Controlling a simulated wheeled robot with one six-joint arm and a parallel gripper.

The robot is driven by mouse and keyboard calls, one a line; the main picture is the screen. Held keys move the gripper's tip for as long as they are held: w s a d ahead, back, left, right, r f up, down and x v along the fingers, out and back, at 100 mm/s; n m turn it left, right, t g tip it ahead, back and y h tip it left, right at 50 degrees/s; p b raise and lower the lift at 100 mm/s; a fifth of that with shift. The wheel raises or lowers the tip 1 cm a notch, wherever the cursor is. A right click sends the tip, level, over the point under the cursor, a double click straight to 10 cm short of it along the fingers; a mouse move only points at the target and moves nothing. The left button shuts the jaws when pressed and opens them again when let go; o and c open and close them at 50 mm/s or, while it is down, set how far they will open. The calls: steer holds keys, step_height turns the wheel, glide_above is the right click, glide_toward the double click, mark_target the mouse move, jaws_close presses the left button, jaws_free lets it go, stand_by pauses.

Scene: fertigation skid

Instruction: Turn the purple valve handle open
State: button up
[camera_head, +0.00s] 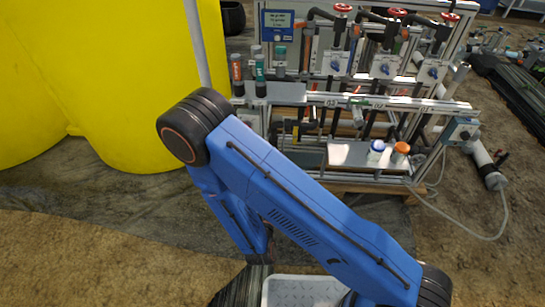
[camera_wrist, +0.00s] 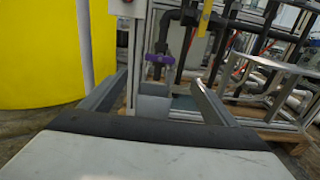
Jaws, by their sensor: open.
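The purple valve handle (camera_wrist: 160,59) shows in the wrist view, near the middle, on a small valve on dark piping. A grey block-like part (camera_wrist: 155,103) stands below it. My gripper (camera_wrist: 160,78) is open, with one finger to the left and one to the right of the handle in the picture. The handle appears beyond the fingertips, and nothing is held. I cannot make out the purple handle or my gripper in the head view, where my blue arm covers the lower middle.
A yellow tank (camera_head: 110,80) stands at the left, also in the wrist view (camera_wrist: 40,55). The skid frame (camera_head: 400,103) carries pipes, red-handled valves (camera_head: 342,9) and bottles (camera_head: 376,150). A yellow handle (camera_wrist: 204,18) is above right of the purple one. A metal shelf (camera_wrist: 275,63) juts out at right.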

steer(key=w, duration=1.5)
steer(key=shift+w+d, duration=0.25)
steer(key=shift+w, duration=0.1)
steer(key=c, duration=1.1)
